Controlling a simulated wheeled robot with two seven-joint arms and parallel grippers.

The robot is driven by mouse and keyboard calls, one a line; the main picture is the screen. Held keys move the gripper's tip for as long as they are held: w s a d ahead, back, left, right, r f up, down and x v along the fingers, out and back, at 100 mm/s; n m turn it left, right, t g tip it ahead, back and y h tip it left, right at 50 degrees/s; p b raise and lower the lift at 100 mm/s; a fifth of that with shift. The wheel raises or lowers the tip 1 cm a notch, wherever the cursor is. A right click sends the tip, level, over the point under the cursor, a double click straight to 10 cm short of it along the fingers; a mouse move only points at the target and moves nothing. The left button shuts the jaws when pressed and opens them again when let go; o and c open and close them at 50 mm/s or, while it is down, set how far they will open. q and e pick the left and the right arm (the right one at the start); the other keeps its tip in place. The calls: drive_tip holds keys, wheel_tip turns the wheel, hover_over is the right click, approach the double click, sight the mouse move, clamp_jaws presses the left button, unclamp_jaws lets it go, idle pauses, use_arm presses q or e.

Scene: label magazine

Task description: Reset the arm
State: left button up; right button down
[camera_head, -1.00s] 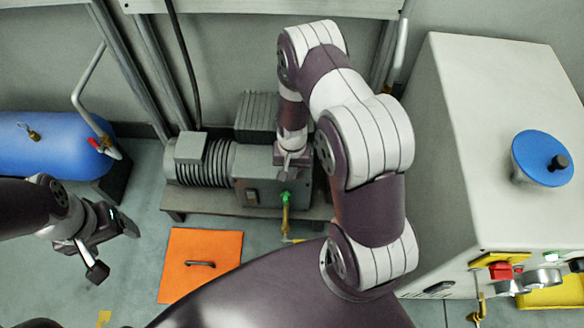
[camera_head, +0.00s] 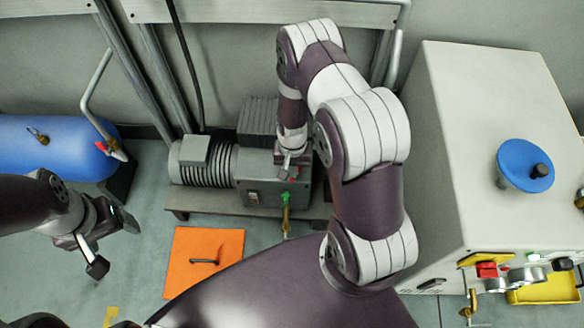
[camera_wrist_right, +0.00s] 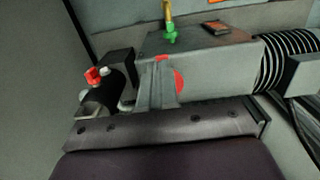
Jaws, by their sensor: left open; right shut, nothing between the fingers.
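My right arm bends across the middle of the head view, its gripper (camera_head: 288,172) pointing down in front of the grey motor-pump unit (camera_head: 262,188). In the right wrist view the gripper's fingers (camera_wrist_right: 158,85) are together with nothing between them. They overlap a red round part (camera_wrist_right: 179,80) on the grey housing (camera_wrist_right: 205,48); I cannot tell whether they touch it. My left gripper (camera_head: 114,246) is open and empty over the floor at the left of the head view.
An orange plate (camera_head: 190,275) with a black handle lies on the floor. A blue tank (camera_head: 50,150) is at the left. A pale cabinet (camera_head: 490,110) with a blue disc (camera_head: 514,160) stands close on the right. A green fitting (camera_head: 285,200) is on the pump front.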

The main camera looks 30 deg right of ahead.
use_arm(q)
wheel_tip(320, 180, up, 3)
drive_tip(key=shift+f+p, duration=0.1)
drive_tip(key=shift+p, duration=0.6)
use_arm(e)
wheel_tip(320, 180, up, 10)
drive_tip(key=s+a+r+n+t, duration=0.1)
drive_tip(key=s+a+r+n, duration=0.15)
drive_tip(key=s+r, duration=0.4)
drive_tip(key=s+a+r+n, duration=0.2)
drive_tip(key=s+r+n, duration=0.15)
drive_tip(key=r, duration=0.55)
use_arm(q)
wheel_tip(320, 180, up, 19)
drive_tip(key=p, duration=1.9)
use_arm(e)
wheel_tip(320, 180, up, 21)
drive_tip(key=w+t, duration=0.1)
drive_tip(key=shift+w+a, duration=0.3)
drive_tip(key=shift+a, duration=0.05)
drive_tip(key=shift+r, duration=0.1)
